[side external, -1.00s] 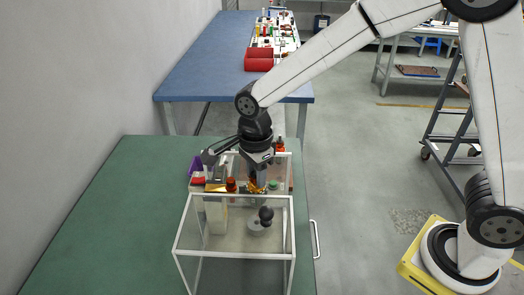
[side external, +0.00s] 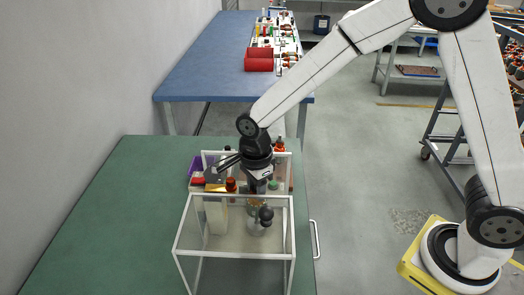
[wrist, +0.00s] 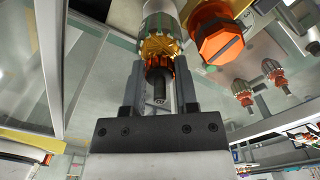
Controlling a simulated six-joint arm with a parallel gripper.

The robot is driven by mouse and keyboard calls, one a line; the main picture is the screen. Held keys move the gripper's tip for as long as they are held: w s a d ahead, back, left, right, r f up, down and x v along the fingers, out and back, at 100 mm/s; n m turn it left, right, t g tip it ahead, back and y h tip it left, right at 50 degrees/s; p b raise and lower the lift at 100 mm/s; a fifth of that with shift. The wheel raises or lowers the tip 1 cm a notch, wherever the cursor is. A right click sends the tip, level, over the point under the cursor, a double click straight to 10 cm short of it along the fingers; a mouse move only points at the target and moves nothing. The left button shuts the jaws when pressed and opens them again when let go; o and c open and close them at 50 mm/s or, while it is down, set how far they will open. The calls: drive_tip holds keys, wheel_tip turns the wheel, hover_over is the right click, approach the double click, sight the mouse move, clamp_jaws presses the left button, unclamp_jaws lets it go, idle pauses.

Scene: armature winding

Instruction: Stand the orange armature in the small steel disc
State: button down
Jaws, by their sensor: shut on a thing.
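My gripper (side external: 257,189) points down inside a clear-walled, white-framed case on the green bench. It is shut on the armature (wrist: 158,38), gripping it near its copper commutator end, with the dark shaft toward the camera in the wrist view (wrist: 158,78). In the side external view the armature (side external: 255,204) hangs small and blurred below the jaws, roughly upright. The small steel disc (side external: 256,229) appears as a grey round shape just below it. I cannot tell whether they touch. A black ball-like knob (side external: 266,214) stands close to the disc's right.
The white case frame (side external: 234,198) surrounds the work closely. In the wrist view an orange hexagonal cap (wrist: 217,42) lies right beside the armature. The green bench (side external: 110,220) is clear at left.

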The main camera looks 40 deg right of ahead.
drive_tip(key=shift+f, duration=1.4)
idle(0.8)
drive_tip(key=shift+c, duration=1.5)
unclamp_jaws()
drive_tip(key=shift+s, duration=0.1)
drive_tip(key=shift+r, duration=2.3)
drive_tip(key=shift+r, duration=0.1)
drive_tip(key=shift+r, duration=3.8)
drive_tip(key=shift+d, duration=0.1)
